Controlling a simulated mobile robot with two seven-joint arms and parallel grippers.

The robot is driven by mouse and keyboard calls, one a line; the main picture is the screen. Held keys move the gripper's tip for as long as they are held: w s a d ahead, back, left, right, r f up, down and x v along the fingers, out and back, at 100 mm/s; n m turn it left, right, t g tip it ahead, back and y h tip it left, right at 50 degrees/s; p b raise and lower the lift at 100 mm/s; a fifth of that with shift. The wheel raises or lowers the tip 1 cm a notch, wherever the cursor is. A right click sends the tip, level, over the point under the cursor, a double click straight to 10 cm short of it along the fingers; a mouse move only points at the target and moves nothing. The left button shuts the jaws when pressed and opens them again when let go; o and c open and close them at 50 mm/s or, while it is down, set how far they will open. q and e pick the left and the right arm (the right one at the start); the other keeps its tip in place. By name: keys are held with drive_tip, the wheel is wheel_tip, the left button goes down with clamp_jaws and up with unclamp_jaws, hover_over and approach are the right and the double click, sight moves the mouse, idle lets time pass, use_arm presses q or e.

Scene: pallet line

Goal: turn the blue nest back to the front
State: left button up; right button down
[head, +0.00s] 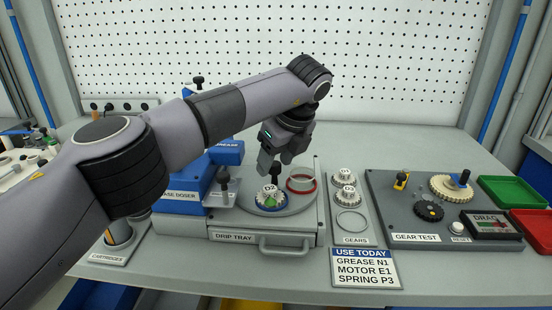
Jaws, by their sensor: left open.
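The blue nest (258,207) is a blue ring at the front of a round grey turntable (296,208). A white gear marked D2 (270,190) sits in it, with some green showing. The red nest (301,191) is a red ring at the right of the turntable and looks empty. A dark knob (274,178) stands up behind the D2 gear. My left gripper (275,166) is open, pointing down just above this knob; I cannot tell whether its fingers touch it. The turntable's back part is partly hidden by the gripper. My right gripper is out of view.
Right are the gears tray (367,239), the gear test plate (395,223), green (510,190) and red bins (535,228).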

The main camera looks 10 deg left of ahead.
sight(285, 191)
use_arm(q)
drive_tip(key=v, duration=0.7)
